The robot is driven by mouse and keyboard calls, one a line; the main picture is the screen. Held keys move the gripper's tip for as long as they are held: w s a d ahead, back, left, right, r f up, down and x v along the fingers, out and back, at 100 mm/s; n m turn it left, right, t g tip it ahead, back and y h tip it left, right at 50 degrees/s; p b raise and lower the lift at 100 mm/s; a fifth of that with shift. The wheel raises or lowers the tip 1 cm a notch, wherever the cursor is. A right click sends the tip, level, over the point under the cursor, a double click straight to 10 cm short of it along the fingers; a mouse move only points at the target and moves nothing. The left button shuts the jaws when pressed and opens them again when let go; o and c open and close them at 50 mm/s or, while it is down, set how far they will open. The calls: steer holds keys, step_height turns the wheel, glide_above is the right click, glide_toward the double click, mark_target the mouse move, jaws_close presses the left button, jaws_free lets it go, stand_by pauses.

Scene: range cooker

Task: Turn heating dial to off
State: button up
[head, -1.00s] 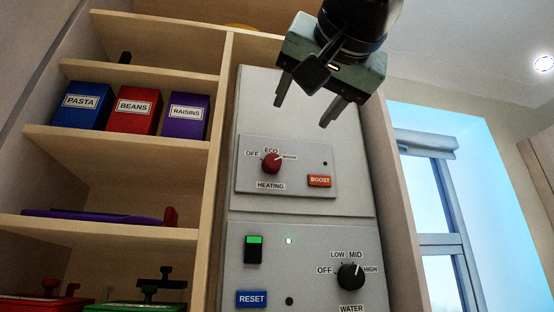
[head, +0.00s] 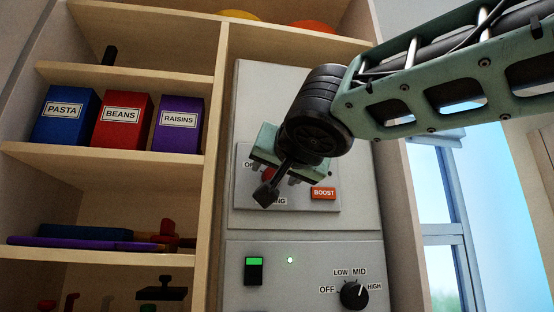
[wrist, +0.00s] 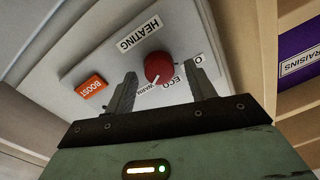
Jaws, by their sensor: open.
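The red heating dial (wrist: 158,67) sits on a light grey panel between my two fingers in the wrist view. Its white mark points towards the label beyond ECO, away from the partly covered OFF label. In the head view only a bit of the dial (head: 268,173) shows behind my gripper (head: 291,174). My gripper is open in front of the panel, with one finger on each side of the dial. I cannot tell whether either finger touches it. The HEATING label (wrist: 139,33) shows clearly in the wrist view.
The orange BOOST button (head: 324,193) is close to the dial. Below are a green-lit switch (head: 254,270) and the black water dial (head: 354,295). Shelves to the left hold blue PASTA (head: 65,118), red BEANS (head: 121,121) and purple RAISINS (head: 178,124) boxes.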

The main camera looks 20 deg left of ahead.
steer(key=shift+w+a, duration=0.1)
steer(key=shift+w, duration=0.05)
steer(key=c, duration=1)
